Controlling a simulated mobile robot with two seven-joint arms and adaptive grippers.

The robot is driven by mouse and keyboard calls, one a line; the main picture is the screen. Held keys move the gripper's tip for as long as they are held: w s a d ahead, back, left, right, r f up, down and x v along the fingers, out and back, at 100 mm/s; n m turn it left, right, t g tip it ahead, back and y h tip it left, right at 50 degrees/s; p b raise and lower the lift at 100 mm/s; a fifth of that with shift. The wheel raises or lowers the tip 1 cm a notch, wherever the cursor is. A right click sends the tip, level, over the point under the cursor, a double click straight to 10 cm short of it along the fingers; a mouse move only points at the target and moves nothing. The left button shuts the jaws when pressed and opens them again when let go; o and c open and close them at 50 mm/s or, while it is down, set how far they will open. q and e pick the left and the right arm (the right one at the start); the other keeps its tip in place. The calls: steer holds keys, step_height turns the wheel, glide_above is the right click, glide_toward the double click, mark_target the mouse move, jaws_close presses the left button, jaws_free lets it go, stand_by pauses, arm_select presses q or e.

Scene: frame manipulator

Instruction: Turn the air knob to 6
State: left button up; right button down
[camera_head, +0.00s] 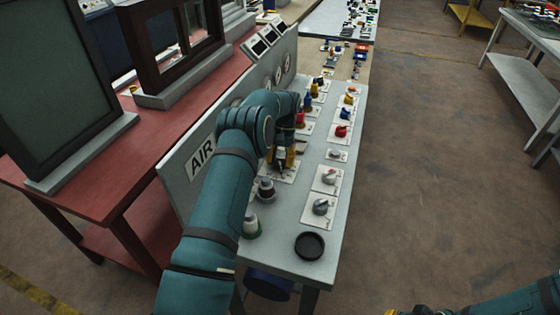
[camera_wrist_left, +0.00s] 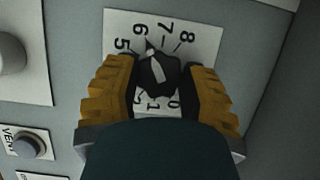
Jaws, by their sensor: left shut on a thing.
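The air knob (camera_wrist_left: 157,72) is a dark knob with a pale pointer line, on a white dial plate (camera_wrist_left: 205,45) in the left wrist view. Its pointer is directed up and slightly left, close to the 6 mark. My left gripper (camera_wrist_left: 158,86) is shut on the knob, with one yellow-and-black finger on each side. In the head view my left gripper (camera_head: 283,157) reaches down onto the panel, largely hiding the knob. The AIR label (camera_head: 202,157) is on the panel's upright side. My right gripper (camera_head: 410,312) is only partly in view at the bottom edge; its fingers' state is unclear.
The grey panel (camera_head: 262,275) carries several other knobs and switches, including a grey knob (camera_head: 321,206) and a red knob (camera_head: 341,131). A black round dish (camera_head: 309,246) sits near its front end. A VENT button (camera_wrist_left: 27,145) is beside the dial.

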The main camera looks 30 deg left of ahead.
arm_select(q)
steer(key=o, duration=1.2)
steer(key=shift+d+f, duration=0.1)
steer(key=shift+f, duration=0.05)
steer(key=v, duration=0.6)
steer(key=shift+w+r, duration=0.2)
steer(key=shift+r, duration=0.05)
steer(key=shift+w+r, duration=0.1)
steer(key=shift+r, duration=0.35)
